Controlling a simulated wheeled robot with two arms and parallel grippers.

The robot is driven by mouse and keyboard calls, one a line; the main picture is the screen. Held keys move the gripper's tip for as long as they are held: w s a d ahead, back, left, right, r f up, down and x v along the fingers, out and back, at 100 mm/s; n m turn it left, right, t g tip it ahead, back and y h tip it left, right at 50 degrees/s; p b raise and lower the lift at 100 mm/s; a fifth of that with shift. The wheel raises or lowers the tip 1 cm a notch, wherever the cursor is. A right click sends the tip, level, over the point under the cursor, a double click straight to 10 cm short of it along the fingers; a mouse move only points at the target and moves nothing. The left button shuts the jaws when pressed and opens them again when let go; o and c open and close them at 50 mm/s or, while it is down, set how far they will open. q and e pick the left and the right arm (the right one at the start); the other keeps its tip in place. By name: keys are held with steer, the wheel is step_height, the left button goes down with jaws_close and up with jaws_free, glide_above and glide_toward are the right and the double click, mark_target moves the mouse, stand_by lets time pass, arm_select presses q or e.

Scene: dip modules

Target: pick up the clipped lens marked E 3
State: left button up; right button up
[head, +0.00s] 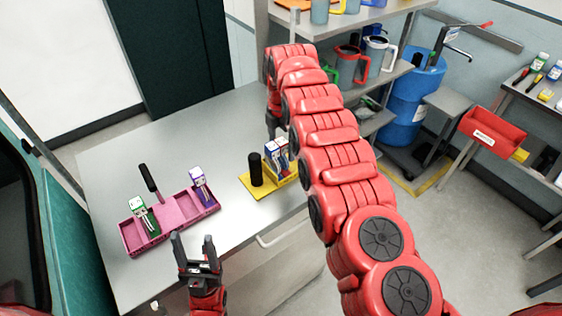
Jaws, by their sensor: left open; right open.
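The mark E 3 cannot be read on any piece from here. A green-and-white piece with a clip (145,217) stands tilted in the left part of a pink tray (178,222). A purple-and-white piece (199,186) stands at the tray's right end. Blue, red and white pieces (277,156) stand on a yellow holder (262,191), partly behind my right arm. My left gripper (194,242) is open and empty, in front of the pink tray. My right gripper (272,128) is mostly hidden by its own arm, beyond the yellow holder.
A black upright handle (149,178) stands at the pink tray's back edge, and a black cylinder (256,169) on the yellow holder. The grey table (195,130) is clear behind them. Shelves with jugs (378,55) and a blue barrel (413,92) stand to the right.

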mark_target(281, 155)
steer(key=shift+s+f+p, duration=0.2)
steer(key=shift+f+p, duration=0.2)
steer(key=shift+p, duration=0.05)
step_height(281, 155, down, 2)
steer(key=shift+f+p, duration=0.2)
steer(key=shift+p, duration=0.5)
steer(key=shift+f, duration=0.75)
steer(key=c, duration=1)
steer(key=shift+c, duration=0.2)
steer(key=shift+r, duration=0.15)
